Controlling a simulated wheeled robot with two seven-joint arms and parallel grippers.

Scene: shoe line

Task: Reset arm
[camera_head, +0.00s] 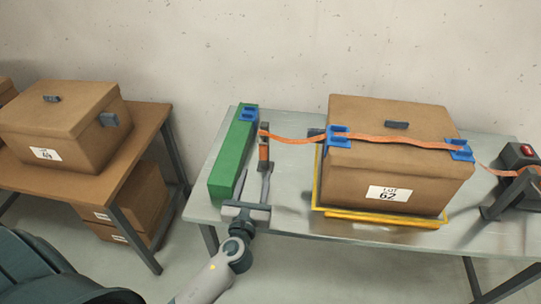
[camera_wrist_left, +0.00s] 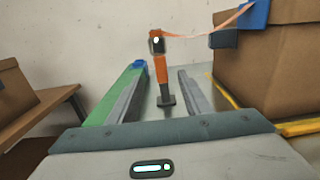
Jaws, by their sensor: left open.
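My left gripper (camera_head: 254,188) is open at the left end of the grey table, with its two fingers pointing toward the back. In the left wrist view its fingers (camera_wrist_left: 158,100) stand apart. An upright orange and dark post (camera_wrist_left: 161,75) shows beyond and between them, and nothing is clamped. In the head view the orange post (camera_head: 263,152) stands just past the fingertips. An orange strap (camera_head: 290,139) runs from the post's top over a brown box labelled 62 (camera_head: 395,170), through blue clips. My right gripper is not in view.
A long green block (camera_head: 233,155) lies close left of my left gripper. A yellow frame (camera_head: 385,221) surrounds the box's base. A dark device with a red button (camera_head: 526,152) stands at the right. A brown table (camera_head: 150,125) with another box (camera_head: 65,125) is at the left.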

